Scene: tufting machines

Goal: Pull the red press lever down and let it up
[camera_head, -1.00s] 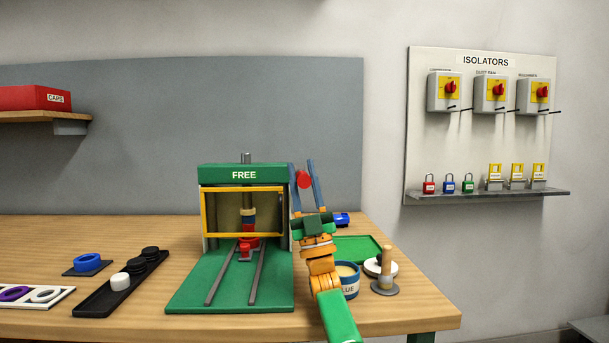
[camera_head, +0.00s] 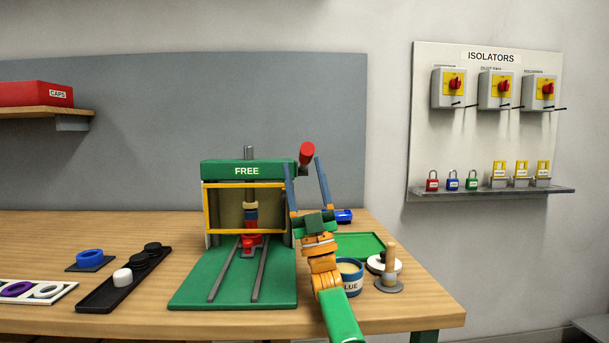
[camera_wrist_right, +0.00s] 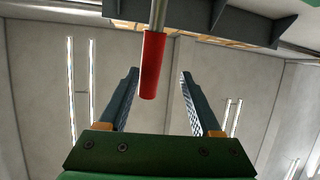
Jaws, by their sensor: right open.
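The green press (camera_head: 246,170) with a "FREE" sign stands on the bench. Its red lever (camera_head: 307,153) sticks out at the upper right of the press, with its grip near the level of the sign. My right gripper (camera_head: 302,163) is open, its fingers pointing up beside the press. The red grip is level with the fingertips. In the right wrist view the red lever grip (camera_wrist_right: 152,66) hangs between the two spread fingers (camera_wrist_right: 154,78), with a gap on each side. My left gripper is not in view.
Right of the press are a glue pot (camera_head: 349,277), a wooden-handled stamp (camera_head: 389,270) and a green tray (camera_head: 359,244). A black tray (camera_head: 126,280) with round caps lies left of the press. The isolator board (camera_head: 487,135) hangs on the wall at right.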

